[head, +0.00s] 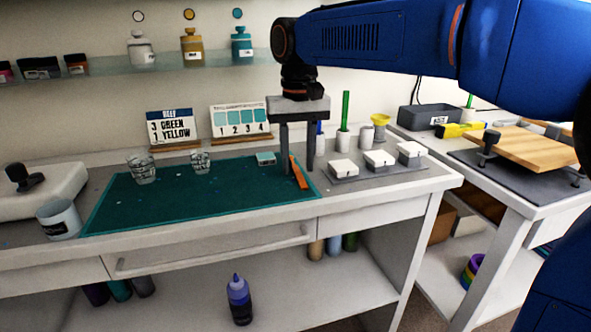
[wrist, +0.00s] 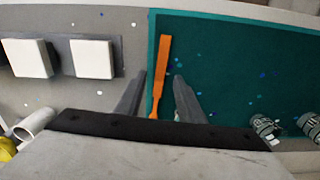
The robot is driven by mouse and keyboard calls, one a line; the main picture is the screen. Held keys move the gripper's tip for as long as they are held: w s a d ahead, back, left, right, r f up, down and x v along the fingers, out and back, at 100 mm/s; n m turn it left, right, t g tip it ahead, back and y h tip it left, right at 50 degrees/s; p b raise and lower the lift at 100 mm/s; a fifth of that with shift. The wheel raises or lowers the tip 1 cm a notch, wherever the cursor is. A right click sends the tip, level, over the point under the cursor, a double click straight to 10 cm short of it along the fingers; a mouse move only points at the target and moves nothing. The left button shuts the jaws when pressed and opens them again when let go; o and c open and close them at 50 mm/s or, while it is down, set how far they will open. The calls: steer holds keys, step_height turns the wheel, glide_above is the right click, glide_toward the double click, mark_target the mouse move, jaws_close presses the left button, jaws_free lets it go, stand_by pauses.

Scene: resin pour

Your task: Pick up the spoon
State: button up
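The spoon (head: 300,175) is a narrow, flat orange tool lying near the right edge of the green mat (head: 190,198). In the wrist view the spoon (wrist: 161,75) runs lengthwise, its wide part away from my gripper and its thinner end near the gripper body. My gripper (head: 297,169) points down over the right end of the mat. In the wrist view the two fingers of my gripper (wrist: 159,78) are apart with the spoon showing between them, not gripped. I cannot tell how far the fingertips are above the mat.
Two clear cups (head: 141,170) (head: 201,162) stand on the mat. A small teal-topped block (head: 265,159) lies beside the gripper. White blocks on a grey tray (head: 345,178), a green stick in a holder (head: 344,125) and a yellow funnel (head: 380,121) stand to the right. The mat's front is clear.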

steer(key=shift+f, duration=0.35)
steer(key=shift+f, duration=0.1)
jaws_close()
